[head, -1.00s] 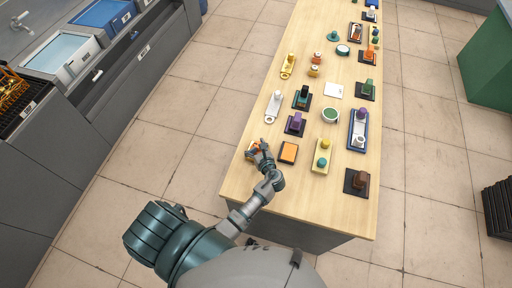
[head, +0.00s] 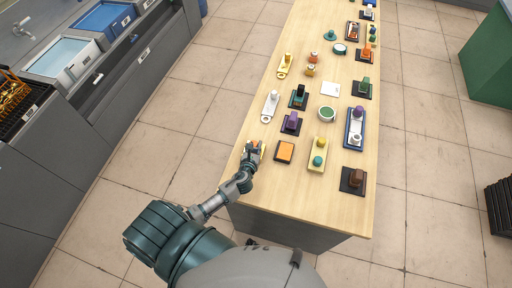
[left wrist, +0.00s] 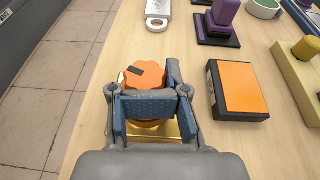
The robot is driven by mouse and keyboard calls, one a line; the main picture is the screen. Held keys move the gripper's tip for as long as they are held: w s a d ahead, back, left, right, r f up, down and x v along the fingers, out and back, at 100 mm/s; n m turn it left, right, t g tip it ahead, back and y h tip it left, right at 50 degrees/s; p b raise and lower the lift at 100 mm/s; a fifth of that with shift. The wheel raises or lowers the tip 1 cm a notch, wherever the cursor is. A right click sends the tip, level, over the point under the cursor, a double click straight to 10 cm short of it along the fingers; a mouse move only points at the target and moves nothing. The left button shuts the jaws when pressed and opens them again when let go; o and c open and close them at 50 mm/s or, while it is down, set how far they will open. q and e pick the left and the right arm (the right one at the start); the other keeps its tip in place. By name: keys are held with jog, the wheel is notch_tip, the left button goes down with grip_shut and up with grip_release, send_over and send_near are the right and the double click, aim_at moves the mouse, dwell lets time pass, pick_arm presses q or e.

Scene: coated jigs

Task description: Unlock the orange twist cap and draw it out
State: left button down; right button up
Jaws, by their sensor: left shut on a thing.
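The orange twist cap (left wrist: 147,75) has a scalloped rim and a dark mark on top. It sits over a gold base (left wrist: 150,130) near the left edge of the wooden table. My left gripper (left wrist: 150,107) is shut on the cap, and its blue-padded fingers hide the cap's near side. In the head view the left gripper (head: 250,156) covers most of the cap and base. Whether the cap is still seated in the base cannot be told. My right gripper is not in view.
An orange-topped black block (left wrist: 238,88) lies close to the right of the gripper. A purple piece on a dark base (head: 291,122) and a white plate with a knob (head: 270,106) stand beyond. Several other jigs fill the wooden table (head: 285,205); its near end is clear.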

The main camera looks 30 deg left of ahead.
pick_arm(q)
jog(key=shift+s+a+f, duration=0.15)
jog(key=shift+a+f, duration=0.1)
jog(key=shift+a, duration=0.55)
jog(key=shift+a+r+m+h, duration=0.1)
jog(key=shift+a+m+h, duration=0.05)
jog(key=shift+m+h, duration=0.75)
jog(key=shift+m+t+h, duration=0.3)
jog(key=shift+m+h, duration=0.4)
jog(key=shift+h, duration=0.3)
jog(key=shift+r+p, duration=0.55)
jog(key=shift+r, duration=0.3)
jog(key=shift+a+r+p, duration=0.1)
jog(key=shift+a+p, duration=0.05)
jog(key=shift+p, duration=0.4)
jog(key=shift+r+p, duration=0.2)
jog(key=shift+p, duration=0.1)
jog(key=shift+d, duration=0.2)
